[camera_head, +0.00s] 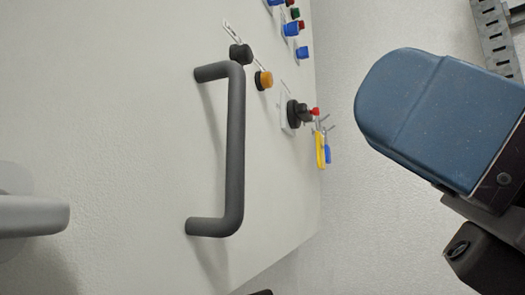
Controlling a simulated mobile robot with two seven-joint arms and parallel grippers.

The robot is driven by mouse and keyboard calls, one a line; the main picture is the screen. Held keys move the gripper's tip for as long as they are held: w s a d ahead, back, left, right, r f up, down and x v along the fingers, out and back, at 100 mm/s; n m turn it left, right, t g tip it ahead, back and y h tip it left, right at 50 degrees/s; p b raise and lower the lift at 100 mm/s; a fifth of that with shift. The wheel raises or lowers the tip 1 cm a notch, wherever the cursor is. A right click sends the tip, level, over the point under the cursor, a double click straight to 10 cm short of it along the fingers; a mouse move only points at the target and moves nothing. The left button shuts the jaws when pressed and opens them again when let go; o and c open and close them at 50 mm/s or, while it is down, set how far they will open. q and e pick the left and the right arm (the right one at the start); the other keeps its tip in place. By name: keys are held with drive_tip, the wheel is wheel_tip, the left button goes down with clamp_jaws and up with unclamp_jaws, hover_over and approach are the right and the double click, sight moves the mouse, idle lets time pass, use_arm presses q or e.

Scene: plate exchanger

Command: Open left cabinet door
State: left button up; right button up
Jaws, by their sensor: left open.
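A pale cabinet front (130,130) fills the left and middle of the view. A dark grey D-shaped handle (236,150) stands upright on it, fixed at top and bottom. A light grey rounded piece (35,216) shows at the left edge, cut off by the frame, and I cannot tell surely what it is. A large blue rounded piece with dark bolted parts at the right looks like part of my left gripper (440,125). It is apart from the handle, with no hold on it. Its fingertips are not clearly seen. My right gripper is not in view.
Dark, orange and red knobs (264,80) are right of the handle, with several blue buttons (291,28) above. Tools with yellow and blue grips (321,150) hang near the panel's right edge. A perforated metal strip (495,38) is at top right. The space around the handle looks clear.

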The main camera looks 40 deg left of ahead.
sight(243, 139)
use_arm(q)
drive_tip(key=a+m+t, duration=0.1)
drive_tip(key=a, duration=0.3)
drive_tip(key=a+m+t, duration=0.1)
drive_tip(key=a+t, duration=0.1)
drive_tip(key=a, duration=0.2)
drive_tip(key=a+r+m+t+h, duration=0.1)
drive_tip(key=a+m+t, duration=0.1)
drive_tip(key=a, duration=0.2)
drive_tip(key=shift+s+r+p, duration=0.1)
drive_tip(key=shift+s+p, duration=0.1)
drive_tip(key=shift+p, duration=0.15)
clamp_jaws()
